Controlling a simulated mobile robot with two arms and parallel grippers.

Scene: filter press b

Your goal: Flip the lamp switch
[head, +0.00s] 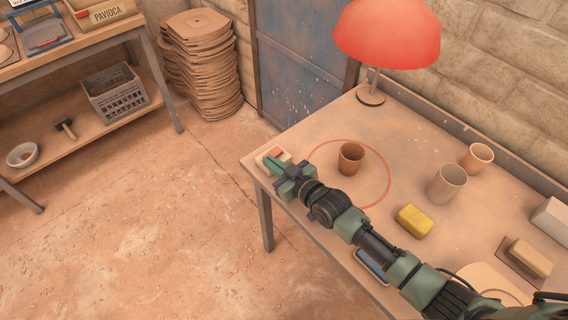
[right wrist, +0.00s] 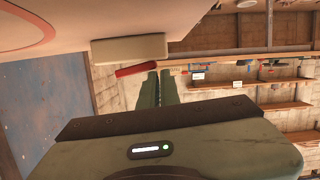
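The lamp (head: 388,35) has a red dome shade on a thin stem and round base at the back of the table. The lamp switch (head: 266,153) is a pale box with a red rocker at the table's left corner. In the right wrist view the box (right wrist: 130,49) and its tilted red rocker (right wrist: 134,70) show close to the fingertips. My right gripper (head: 273,162) is at the switch, its green fingers (right wrist: 158,74) together with nothing visible between them. I cannot tell whether they touch the rocker. My left gripper is out of view.
On the table (head: 330,130) stand a brown cup (head: 351,158) inside a red painted ring, a grey-beige cup (head: 446,184), another cup (head: 477,157) and a yellow sponge (head: 414,221). My right arm passes over the table's front. A shelf unit (head: 95,45) stands at left, with clear floor between.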

